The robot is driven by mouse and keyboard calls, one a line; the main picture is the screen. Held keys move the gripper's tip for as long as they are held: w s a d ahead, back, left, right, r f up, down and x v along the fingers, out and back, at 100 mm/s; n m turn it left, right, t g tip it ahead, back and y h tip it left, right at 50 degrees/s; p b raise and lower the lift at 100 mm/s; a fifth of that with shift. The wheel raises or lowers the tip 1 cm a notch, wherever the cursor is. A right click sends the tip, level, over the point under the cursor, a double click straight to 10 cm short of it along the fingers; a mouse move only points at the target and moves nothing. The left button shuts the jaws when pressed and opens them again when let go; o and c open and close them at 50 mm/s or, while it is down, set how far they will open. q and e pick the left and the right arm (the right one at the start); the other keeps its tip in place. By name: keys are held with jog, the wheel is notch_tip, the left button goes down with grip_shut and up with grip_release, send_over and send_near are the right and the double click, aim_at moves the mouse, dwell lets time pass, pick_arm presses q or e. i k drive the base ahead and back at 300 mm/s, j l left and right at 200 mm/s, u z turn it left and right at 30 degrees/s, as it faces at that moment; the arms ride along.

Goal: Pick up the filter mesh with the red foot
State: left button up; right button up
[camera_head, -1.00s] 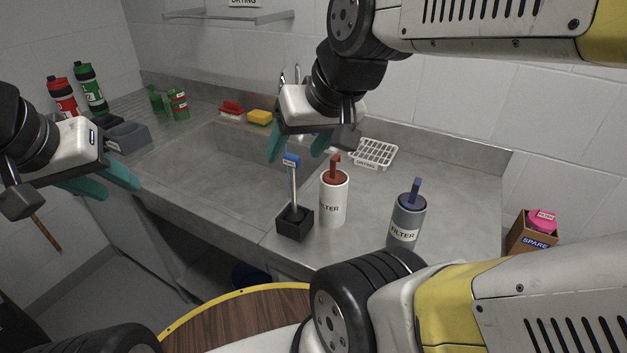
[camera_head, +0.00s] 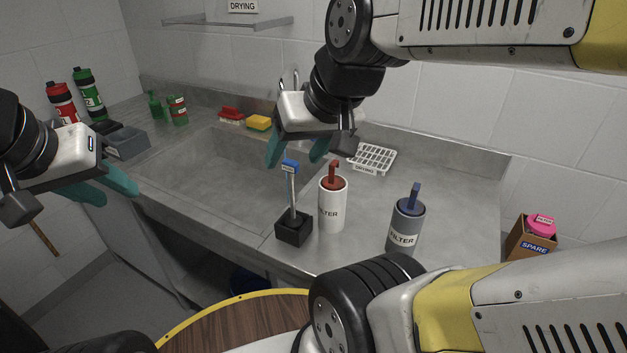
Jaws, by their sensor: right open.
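No separate mesh shows; I cannot tell what is inside the cylinders. My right gripper (camera_head: 296,156) is open and empty, pointing down above and left of the red handle, apart from it. My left gripper (camera_head: 104,188) is at the far left with its teal fingers apart, holding nothing visible.
A blue-headed tool (camera_head: 291,185) stands in a black block (camera_head: 293,230) close left of the white cylinder. A white drying rack (camera_head: 372,158) lies behind. The sink (camera_head: 215,165) is left. A box marked SPARE (camera_head: 530,245) is right. A round wooden table (camera_head: 245,322) is in front.

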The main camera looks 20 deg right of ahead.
aim_at(331, 182)
jog(key=k+j, duration=0.15)
jog(key=k, duration=0.15)
jog(key=k+l+u, duration=0.15)
jog(key=k, duration=0.35)
jog(key=k+l+u, duration=0.15)
jog(key=k, duration=0.4)
jog(key=k+l+u, duration=0.1)
jog(key=l, duration=0.3)
jog(key=k+l, duration=0.25)
jog(key=l, duration=0.15)
jog(key=k+l+u, duration=0.15)
jog(key=l, duration=0.25)
jog(key=l+u, duration=0.1)
jog(key=l, duration=1.05)
